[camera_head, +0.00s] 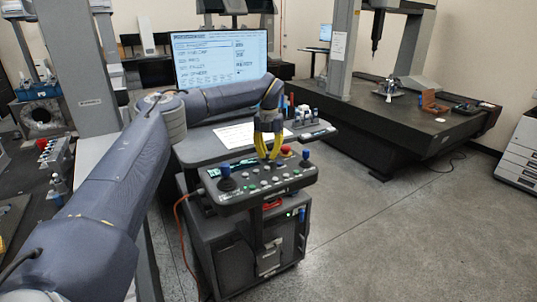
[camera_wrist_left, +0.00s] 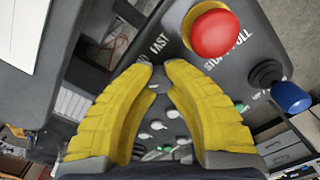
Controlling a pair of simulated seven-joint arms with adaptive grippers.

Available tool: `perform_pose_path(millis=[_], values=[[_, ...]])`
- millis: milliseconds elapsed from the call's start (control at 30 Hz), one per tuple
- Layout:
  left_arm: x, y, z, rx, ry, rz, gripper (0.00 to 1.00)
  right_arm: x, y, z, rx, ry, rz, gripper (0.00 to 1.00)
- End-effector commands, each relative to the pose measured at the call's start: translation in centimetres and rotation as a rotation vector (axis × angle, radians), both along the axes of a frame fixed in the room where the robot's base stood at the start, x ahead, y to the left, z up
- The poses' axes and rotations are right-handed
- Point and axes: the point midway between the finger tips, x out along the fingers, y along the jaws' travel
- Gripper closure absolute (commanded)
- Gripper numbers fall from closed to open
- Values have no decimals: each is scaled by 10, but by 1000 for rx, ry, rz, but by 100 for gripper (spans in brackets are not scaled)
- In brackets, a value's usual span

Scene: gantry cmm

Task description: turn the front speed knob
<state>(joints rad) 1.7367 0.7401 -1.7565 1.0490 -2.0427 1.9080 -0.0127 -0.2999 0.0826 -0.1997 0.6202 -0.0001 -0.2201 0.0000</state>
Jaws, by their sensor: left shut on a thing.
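My left gripper (camera_head: 268,157) reaches down to the control panel (camera_head: 232,201) on the cart. Its yellow fingers also fill the left wrist view (camera_wrist_left: 156,75), with the tips close together. They are shut on the front speed knob, a small part at the panel surface beside the printed word FAST. The fingertips cover most of the knob, so its pointer and angle cannot be read. My right gripper is in neither view.
A red mushroom button (camera_wrist_left: 216,34) sits close to the fingertips. Blue-topped joysticks stand at the panel's left (camera_head: 224,170) and right (camera_head: 305,155). Several small buttons lie nearby. A monitor (camera_head: 220,58) stands behind, and a dark measuring table (camera_head: 400,115) is at the right.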

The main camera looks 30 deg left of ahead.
Motion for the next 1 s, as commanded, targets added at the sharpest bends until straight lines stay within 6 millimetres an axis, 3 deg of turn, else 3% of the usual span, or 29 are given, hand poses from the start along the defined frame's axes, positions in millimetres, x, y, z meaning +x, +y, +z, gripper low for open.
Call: perform_pose_path(millis=[67, 100, 400, 767, 1000], values=[[0, 0, 1, 0, -2, 0, 100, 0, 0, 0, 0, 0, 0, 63], [0, 0, 1, 0, -2, 0, 85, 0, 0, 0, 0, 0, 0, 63], [0, 0, 0, 0, -1, -1, 53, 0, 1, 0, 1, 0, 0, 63], [1, 0, 8, 1, -2, 0, 53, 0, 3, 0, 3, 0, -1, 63], [1, 0, 45, 0, -4, 0, 53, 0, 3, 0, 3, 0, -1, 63]])
